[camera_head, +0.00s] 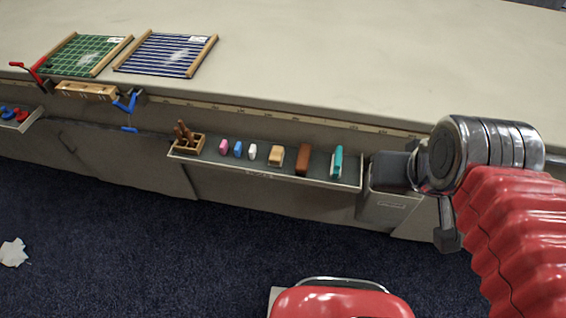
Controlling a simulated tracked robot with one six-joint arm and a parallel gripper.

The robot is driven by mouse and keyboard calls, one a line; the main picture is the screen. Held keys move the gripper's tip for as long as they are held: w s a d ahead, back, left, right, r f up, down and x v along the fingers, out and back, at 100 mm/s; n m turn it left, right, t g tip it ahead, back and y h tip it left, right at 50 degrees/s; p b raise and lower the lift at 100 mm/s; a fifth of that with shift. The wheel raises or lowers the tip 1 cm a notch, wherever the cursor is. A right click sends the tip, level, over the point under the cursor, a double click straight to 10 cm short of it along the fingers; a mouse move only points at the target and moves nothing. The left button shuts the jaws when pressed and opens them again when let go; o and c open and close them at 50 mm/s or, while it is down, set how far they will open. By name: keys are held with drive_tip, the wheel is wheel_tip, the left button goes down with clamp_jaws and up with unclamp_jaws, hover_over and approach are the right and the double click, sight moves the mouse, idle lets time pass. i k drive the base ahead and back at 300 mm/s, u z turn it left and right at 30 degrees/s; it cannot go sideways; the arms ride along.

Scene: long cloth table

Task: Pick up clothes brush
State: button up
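A shallow grey tray (262,171) hangs along the front side of the long table. A brown block-shaped item (303,159) stands in it, and a tan one with a pale side (276,155) stands to its left. Either may be the clothes brush; bristles are too small to make out, so I cannot tell which. My gripper (414,205) is to the right of the tray, in front of the table side. Its two dark fingers are apart and nothing shows between them. It is apart from the brown and tan items.
A teal item (336,161) stands at the tray's right end. Pink (223,146), blue (238,148) and white (252,151) pieces and a wooden tool holder (187,142) are left. The cloth tabletop (350,60) is mostly clear. White scrap (13,252) lies on the dark carpet.

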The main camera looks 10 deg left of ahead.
sight(302, 164)
drive_tip(key=u, duration=1.4)
drive_tip(key=i, duration=1)
drive_tip(key=u, duration=0.05)
